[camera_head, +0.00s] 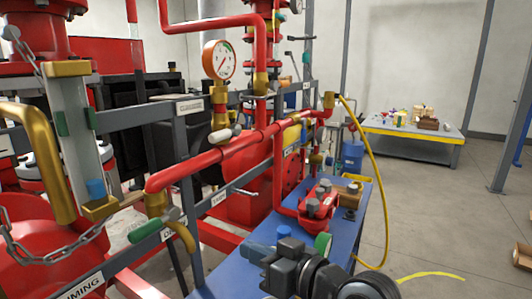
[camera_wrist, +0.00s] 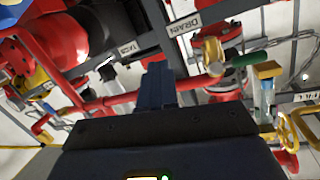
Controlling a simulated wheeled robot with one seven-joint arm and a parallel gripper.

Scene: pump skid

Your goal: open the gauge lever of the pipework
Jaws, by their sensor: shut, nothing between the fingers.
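The round pressure gauge (camera_head: 218,60) stands on a brass fitting (camera_head: 220,97) above the red pipe in the head view. A lever with a pale grey handle (camera_head: 225,133) sits just below it, running roughly along the pipe. I cannot pick out this lever surely in the wrist view. My gripper (camera_head: 255,252) is low in the head view, over the blue bench and well below the gauge. In the wrist view its blue-grey fingers (camera_wrist: 157,80) are together and empty, apart from the pipework.
Red pipe (camera_head: 215,155) and grey rails surround the gauge. A green-handled lever (camera_head: 150,228) sits at lower left. The blue bench (camera_head: 345,215) carries a red pump part (camera_head: 318,205). A yellow hose (camera_head: 378,170) hangs at its right. Open floor lies right.

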